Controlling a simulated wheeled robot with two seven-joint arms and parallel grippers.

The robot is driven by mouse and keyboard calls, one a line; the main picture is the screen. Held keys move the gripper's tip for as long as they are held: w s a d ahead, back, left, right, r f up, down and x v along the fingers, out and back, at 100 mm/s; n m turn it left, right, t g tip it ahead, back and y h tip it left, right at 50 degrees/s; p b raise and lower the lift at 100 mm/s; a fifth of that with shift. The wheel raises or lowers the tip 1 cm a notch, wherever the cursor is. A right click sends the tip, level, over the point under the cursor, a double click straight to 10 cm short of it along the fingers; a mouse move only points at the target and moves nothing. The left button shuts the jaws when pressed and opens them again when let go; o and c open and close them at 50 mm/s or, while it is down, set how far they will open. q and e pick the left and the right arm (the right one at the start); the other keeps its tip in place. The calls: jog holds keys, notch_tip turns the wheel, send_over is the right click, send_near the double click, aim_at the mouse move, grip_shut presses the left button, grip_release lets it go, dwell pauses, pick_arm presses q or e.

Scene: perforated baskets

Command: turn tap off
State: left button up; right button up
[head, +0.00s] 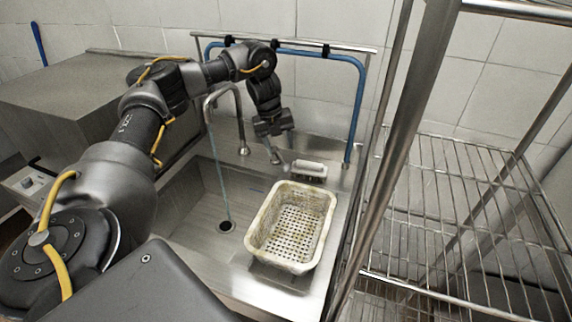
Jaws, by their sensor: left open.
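The tap (238,108) is a curved metal spout standing at the back of the steel sink. A thin stream of water (217,175) falls from its mouth to the drain. My left arm reaches in from the left, over the tap. My left gripper (280,155) points down at the back ledge, just right of the tap's base, with its fingers apart. I cannot make out a tap handle clearly; the gripper may hide it. I see nothing held between the fingers. My right gripper is not in view.
A perforated cream basket (292,226) stands on the right of the sink (180,205). A blue pipe (357,115) runs along the wall and down. A wire rack (445,190) fills the right side.

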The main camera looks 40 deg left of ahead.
aim_at(286, 165)
pick_arm(q)
jog(key=f, duration=0.1)
jog(key=w+f, duration=0.1)
jog(key=f, duration=0.3)
jog(key=shift+w+d+b, duration=0.25)
jog(key=shift+w+b, duration=0.1)
jog(key=shift+f+p, duration=0.5)
jog(key=shift+f, duration=0.45)
jog(key=shift+d+f, duration=0.15)
jog(key=shift+f, duration=0.2)
jog(key=shift+d+f, duration=0.1)
jog(key=shift+f, duration=0.3)
jog(key=shift+w+f, duration=0.2)
jog(key=shift+f, duration=0.25)
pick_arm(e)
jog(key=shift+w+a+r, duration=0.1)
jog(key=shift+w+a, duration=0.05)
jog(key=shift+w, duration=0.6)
pick_arm(q)
jog(key=shift+s+r, duration=0.1)
jog(key=shift+c, duration=0.4)
grip_shut()
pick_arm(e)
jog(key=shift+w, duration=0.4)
